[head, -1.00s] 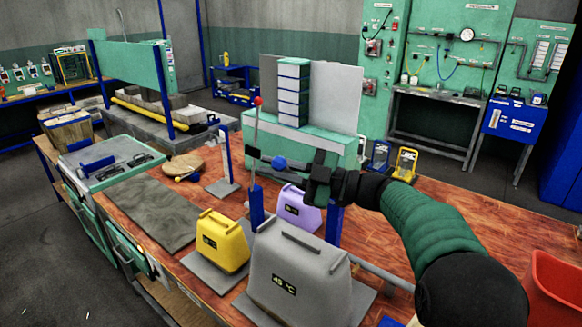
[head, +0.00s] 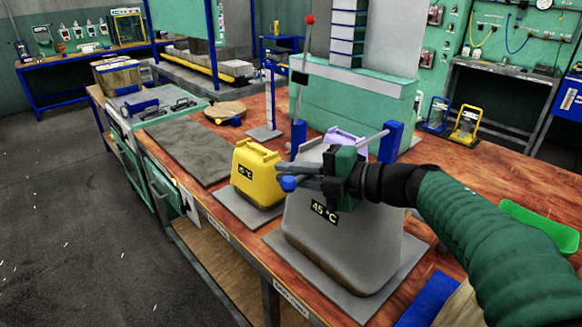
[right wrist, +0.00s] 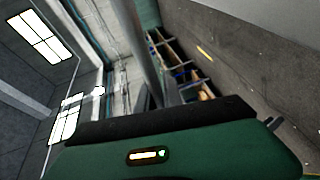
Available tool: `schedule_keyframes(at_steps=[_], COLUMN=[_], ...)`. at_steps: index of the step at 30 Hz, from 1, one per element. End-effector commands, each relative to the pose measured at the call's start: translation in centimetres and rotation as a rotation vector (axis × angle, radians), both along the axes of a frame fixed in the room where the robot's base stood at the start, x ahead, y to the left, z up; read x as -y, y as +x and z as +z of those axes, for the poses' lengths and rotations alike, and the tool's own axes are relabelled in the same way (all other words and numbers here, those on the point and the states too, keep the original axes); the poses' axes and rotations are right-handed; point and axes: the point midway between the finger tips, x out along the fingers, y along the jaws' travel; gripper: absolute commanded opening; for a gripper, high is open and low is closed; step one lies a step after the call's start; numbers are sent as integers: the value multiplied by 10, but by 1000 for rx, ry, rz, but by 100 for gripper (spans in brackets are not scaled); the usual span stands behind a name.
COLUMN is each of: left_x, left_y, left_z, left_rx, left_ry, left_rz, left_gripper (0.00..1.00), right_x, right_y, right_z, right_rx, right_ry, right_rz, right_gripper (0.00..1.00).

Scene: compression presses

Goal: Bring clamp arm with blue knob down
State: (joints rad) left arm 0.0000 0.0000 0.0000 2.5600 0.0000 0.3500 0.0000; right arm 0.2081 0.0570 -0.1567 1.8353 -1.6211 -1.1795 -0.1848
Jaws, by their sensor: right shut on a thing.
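The clamp arm with the blue knob (head: 288,183) is a grey bar (head: 366,143) that slopes from the right blue post (head: 391,142) toward the front left. A grey rod (right wrist: 135,45) rises past the gripper in the right wrist view. Another clamp arm with a red knob (head: 310,19) stands upright at the left blue post (head: 299,139). My left gripper is not in view.
A yellow block (head: 257,175) stands left of the grey block, and a purple block (head: 345,137) behind it. A dark mat (head: 190,150) lies further left. A green bin (head: 540,228) is beside my right forearm.

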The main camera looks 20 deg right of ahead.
Motion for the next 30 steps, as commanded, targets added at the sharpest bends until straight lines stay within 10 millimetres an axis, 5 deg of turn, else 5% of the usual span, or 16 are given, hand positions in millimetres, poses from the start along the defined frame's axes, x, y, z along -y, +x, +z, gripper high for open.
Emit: schedule_keyframes(at_steps=[18, 19, 23, 30], left_x=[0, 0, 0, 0], left_y=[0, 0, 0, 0], left_z=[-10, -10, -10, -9], left_rx=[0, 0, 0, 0], left_ry=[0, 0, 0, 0], left_rz=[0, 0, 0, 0], left_gripper=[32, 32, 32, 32], right_x=[0, -1, -1, 0], right_y=[0, 0, 0, 1], right_z=[-18, -18, -18, -15], right_rx=[9, 8, 10, 14], right_ry=[-39, -40, -38, -37], right_rz=[6, 6, 5, 3], right_gripper=[0, 15, 32, 33])
